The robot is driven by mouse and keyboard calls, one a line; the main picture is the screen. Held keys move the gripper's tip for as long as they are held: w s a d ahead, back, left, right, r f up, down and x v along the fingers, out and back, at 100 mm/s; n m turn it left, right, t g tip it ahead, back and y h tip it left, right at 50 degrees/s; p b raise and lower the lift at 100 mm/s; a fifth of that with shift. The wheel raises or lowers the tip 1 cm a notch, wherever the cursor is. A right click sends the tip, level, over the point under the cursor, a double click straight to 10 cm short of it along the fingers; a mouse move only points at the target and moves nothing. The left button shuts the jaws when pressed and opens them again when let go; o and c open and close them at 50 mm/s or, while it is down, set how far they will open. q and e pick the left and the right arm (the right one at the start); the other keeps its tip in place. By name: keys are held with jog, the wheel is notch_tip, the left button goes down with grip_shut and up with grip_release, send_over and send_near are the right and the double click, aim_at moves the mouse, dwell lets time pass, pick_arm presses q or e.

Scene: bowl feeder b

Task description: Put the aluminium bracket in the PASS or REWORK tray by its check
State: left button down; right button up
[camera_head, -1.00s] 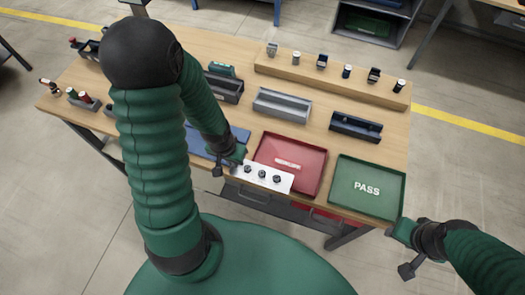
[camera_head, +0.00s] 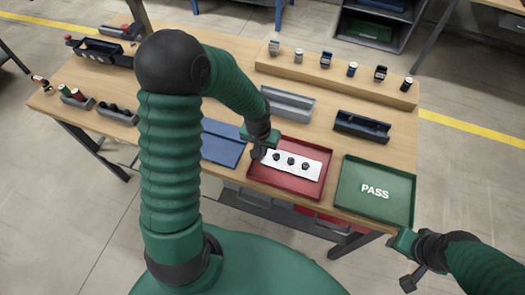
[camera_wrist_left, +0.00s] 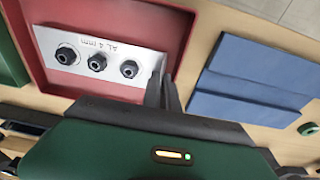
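The aluminium bracket is a pale plate (camera_head: 311,163) with three dark round knobs, over the red tray (camera_head: 262,177). In the left wrist view the plate (camera_wrist_left: 125,68) is marked "AL 4 mm". My left gripper (camera_head: 259,152) is at the plate's left end. In the wrist view its fingers (camera_wrist_left: 163,85) are close together on the plate's end. Whether the plate touches the tray floor cannot be told. It hides the red tray's label. The green PASS tray (camera_head: 375,174) is empty, to the right. My right gripper (camera_head: 405,264) is off the table's front right; its fingers are unclear.
A blue mat or folder (camera_head: 221,148) lies left of the red tray. A grey bin (camera_head: 288,104) and a dark bin (camera_head: 362,127) stand behind the trays. A wooden rail (camera_head: 335,78) with several small parts runs along the back.

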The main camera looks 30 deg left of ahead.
pick_arm(q)
jog(key=shift+d+f, duration=0.1)
jog(key=shift+f, duration=0.1)
jog(key=shift+s+f+b, duration=0.1)
jog(key=shift+f+b, duration=0.15)
jog(key=shift+b, duration=0.2)
jog(key=c, duration=1.6)
grip_release()
jog(key=shift+w+f, duration=0.1)
jog(key=shift+w, duration=0.1)
jog(key=shift+c, duration=0.2)
notch_tip(320, 180, up, 12)
jog(key=s+p, duration=0.2)
jog(key=s+d+m, duration=0.2)
jog(key=s+d, duration=0.5)
jog(key=shift+d+f+m+t, duration=0.2)
jog(key=shift+f+m+t, duration=0.1)
jog(key=shift+t, duration=0.1)
